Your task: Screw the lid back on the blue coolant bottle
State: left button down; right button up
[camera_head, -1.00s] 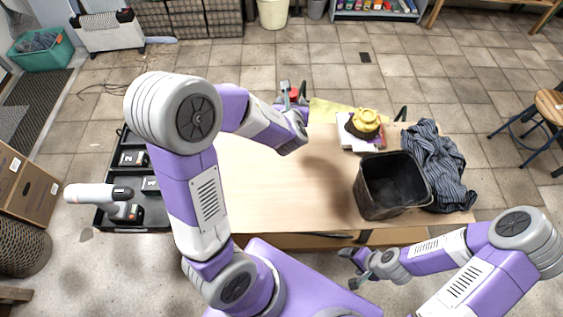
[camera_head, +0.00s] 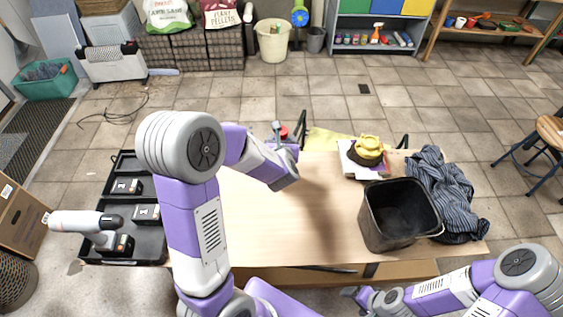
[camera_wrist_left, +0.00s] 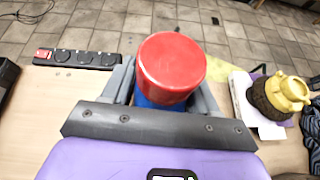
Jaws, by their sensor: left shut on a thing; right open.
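The coolant bottle shows as a blue body (camera_wrist_left: 150,99) under a broad red lid (camera_wrist_left: 171,66) in the left wrist view. The lid sits on top of the bottle; its seating on the thread cannot be seen. My left gripper (camera_wrist_left: 166,98) has a finger on each side of the blue part, just below the lid, and is shut on the bottle. In the head view the red lid (camera_head: 283,132) shows small beyond my left gripper (camera_head: 280,138), near the table's far edge. My right gripper (camera_head: 353,298) is open and empty, low at the near side of the table.
On the wooden table (camera_head: 290,225), a black bin (camera_head: 390,235), a striped cloth (camera_head: 445,190) and a yellow-topped object (camera_head: 369,147) on books stand right. A black tray (camera_head: 137,215) with a drill (camera_head: 95,228) lies left. The table's middle is clear.

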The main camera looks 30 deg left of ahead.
pick_arm(q)
jog(key=shift+f, duration=0.85)
jog(key=shift+f+b, duration=0.9)
jog(key=shift+f, duration=1.05)
jog(key=shift+r, duration=0.1)
jog(key=shift+c, duration=1.4)
grip_release()
